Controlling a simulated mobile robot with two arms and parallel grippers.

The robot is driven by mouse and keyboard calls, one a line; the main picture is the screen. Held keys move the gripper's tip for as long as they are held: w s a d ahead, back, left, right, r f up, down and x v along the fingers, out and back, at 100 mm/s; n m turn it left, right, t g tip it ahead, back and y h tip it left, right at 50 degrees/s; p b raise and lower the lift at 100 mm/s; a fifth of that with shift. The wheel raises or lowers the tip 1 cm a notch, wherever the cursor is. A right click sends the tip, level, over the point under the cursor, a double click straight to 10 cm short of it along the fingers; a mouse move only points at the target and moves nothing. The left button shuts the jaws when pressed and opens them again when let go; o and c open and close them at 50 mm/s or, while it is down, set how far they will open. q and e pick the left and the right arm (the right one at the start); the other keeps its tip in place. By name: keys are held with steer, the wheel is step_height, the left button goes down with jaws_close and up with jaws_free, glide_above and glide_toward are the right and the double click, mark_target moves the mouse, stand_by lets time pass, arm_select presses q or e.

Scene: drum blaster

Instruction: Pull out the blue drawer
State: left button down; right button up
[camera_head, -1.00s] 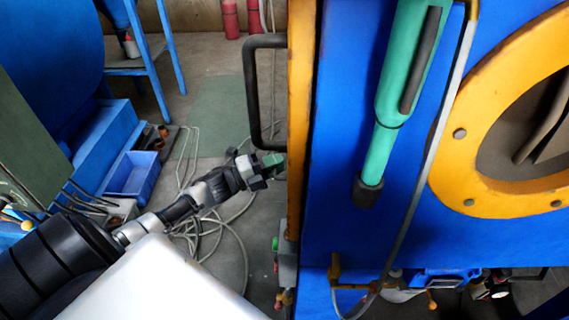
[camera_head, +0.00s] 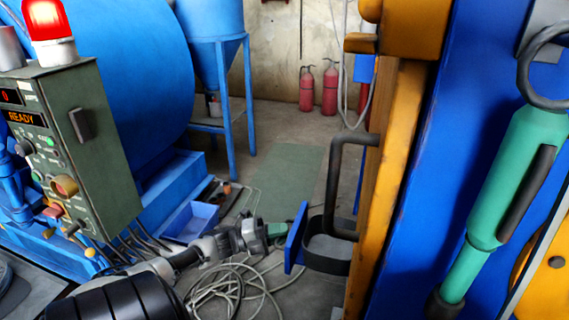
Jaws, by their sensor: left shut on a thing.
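The blue drawer (camera_head: 296,238) shows its blue front, with a dark grey open box behind it, at the left side of the orange machine frame. The box stands out from the frame. My left gripper (camera_head: 270,233) is at the left of the drawer front, shut, with a small green piece at its fingertips. The exact grip on the drawer is too small to make out. My right gripper is not in view.
A black bar handle (camera_head: 335,175) is on the orange frame (camera_head: 390,190) above the drawer. A green control box (camera_head: 85,150) with a red lamp stands at left. Cables (camera_head: 230,285) lie on the floor. Fire extinguishers (camera_head: 329,88) stand at the back wall.

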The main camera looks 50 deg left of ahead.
arm_select(q)
steer(key=c, duration=1.2)
jaws_free()
steer(key=shift+s, duration=0.1)
steer(key=v, duration=1)
steer(key=shift+s+a+p, duration=0.2)
steer(key=shift+s+p, duration=0.05)
steer(key=shift+p, duration=0.05)
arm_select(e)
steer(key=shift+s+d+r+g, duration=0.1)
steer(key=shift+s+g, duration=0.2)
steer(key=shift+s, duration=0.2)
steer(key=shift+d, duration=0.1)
